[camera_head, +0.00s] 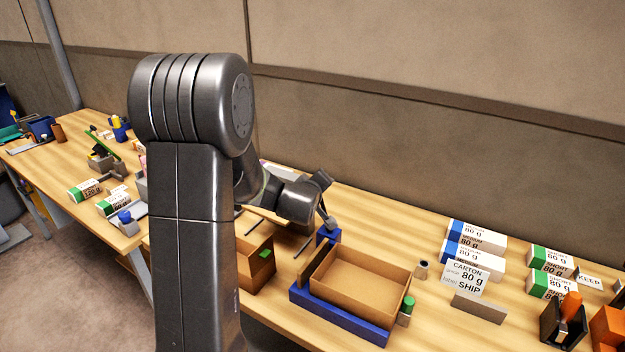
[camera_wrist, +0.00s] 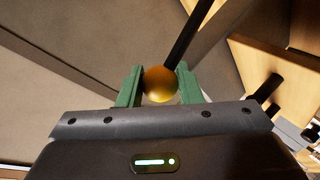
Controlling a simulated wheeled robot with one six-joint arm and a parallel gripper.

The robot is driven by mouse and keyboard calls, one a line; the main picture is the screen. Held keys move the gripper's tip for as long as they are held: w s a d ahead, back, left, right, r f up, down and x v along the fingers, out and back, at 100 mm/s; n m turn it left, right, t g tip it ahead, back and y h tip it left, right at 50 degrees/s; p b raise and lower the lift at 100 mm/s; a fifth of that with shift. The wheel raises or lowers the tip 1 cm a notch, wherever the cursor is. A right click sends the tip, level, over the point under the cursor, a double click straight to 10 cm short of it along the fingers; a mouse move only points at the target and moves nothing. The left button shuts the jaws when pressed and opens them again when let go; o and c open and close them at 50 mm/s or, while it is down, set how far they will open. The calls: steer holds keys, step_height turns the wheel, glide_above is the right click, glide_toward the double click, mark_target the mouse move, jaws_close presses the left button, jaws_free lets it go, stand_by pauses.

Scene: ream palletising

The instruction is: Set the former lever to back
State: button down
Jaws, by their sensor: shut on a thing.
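In the wrist view, my gripper (camera_wrist: 160,88) has its two green fingers on either side of a gold ball knob (camera_wrist: 160,84). The knob appears to be on the former lever, whose dark rod (camera_wrist: 184,40) runs up behind it. In the head view, my gripper (camera_head: 329,222) is at the back left corner of the blue former (camera_head: 345,322), above a blue block (camera_head: 328,236). An open brown carton (camera_head: 372,263) sits in the former. The knob is hidden in the head view, so the lever's setting cannot be told.
Another brown box (camera_head: 257,262) with a green item stands left of the former. A small grey cup (camera_head: 422,269) and a green-topped post (camera_head: 408,308) stand right of it. A carton label card (camera_head: 465,279) and wrapped reams (camera_head: 478,236) are farther right. A wall (camera_head: 450,150) rises behind the table.

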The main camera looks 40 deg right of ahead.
stand_by(0.3)
steer(key=c, duration=1.1)
jaws_free()
steer(key=shift+o, duration=0.2)
steer(key=b+v, duration=0.1)
steer(key=v, duration=1.3)
steer(key=shift+f, duration=0.1)
